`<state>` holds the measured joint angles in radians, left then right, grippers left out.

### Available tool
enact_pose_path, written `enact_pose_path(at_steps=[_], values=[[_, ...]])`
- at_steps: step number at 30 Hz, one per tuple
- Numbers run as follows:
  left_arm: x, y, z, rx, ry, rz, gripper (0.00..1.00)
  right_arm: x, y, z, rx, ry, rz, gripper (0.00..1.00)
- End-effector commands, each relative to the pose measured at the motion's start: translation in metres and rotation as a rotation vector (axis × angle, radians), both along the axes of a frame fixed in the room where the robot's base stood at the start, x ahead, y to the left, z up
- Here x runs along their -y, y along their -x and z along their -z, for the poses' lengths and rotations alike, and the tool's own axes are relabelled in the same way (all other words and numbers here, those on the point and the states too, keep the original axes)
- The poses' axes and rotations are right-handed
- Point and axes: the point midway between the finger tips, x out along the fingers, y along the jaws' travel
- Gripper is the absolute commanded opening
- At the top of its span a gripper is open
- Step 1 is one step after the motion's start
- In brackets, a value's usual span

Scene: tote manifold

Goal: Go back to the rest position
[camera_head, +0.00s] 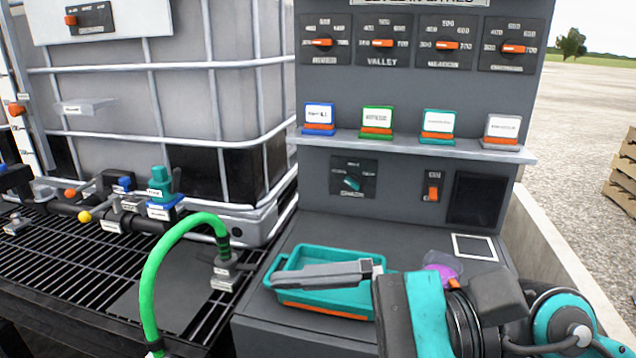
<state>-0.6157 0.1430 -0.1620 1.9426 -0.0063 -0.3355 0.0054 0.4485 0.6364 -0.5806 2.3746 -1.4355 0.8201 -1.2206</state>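My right gripper (275,279) comes in from the right, its grey fingers pointing left across the teal tray (290,258) on the dark bench. In this view one finger overlaps the other, so I cannot tell whether they are open or shut. I also cannot tell whether the gripper touches the tray or hovers above it. Part of the tray is hidden behind the fingers. Nothing is clearly seen held. My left gripper is not in view.
A grey panel (400,100) with dials and a shelf (430,146) of coloured card holders rises behind the bench. A purple object (443,264) sits partly hidden behind my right gripper. A green hose (152,270) arches at left, before a caged tank (180,100) with valves.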

Motion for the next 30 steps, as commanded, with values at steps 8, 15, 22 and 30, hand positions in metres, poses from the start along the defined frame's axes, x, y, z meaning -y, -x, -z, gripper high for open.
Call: enact_pose_path(at_steps=[8,15,22,30], values=[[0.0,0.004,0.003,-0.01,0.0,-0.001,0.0,0.042,-0.049,-0.079,-0.786,-0.749,0.152,1.0],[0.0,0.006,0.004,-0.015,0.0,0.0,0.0,0.119,-0.113,-0.051,-1.403,-1.302,0.287,1.0],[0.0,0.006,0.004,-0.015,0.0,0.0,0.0,0.193,-0.135,0.069,-2.012,-1.932,0.492,1.0],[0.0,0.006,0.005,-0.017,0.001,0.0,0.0,0.224,-0.067,0.216,1.709,1.849,-0.595,1.0]])
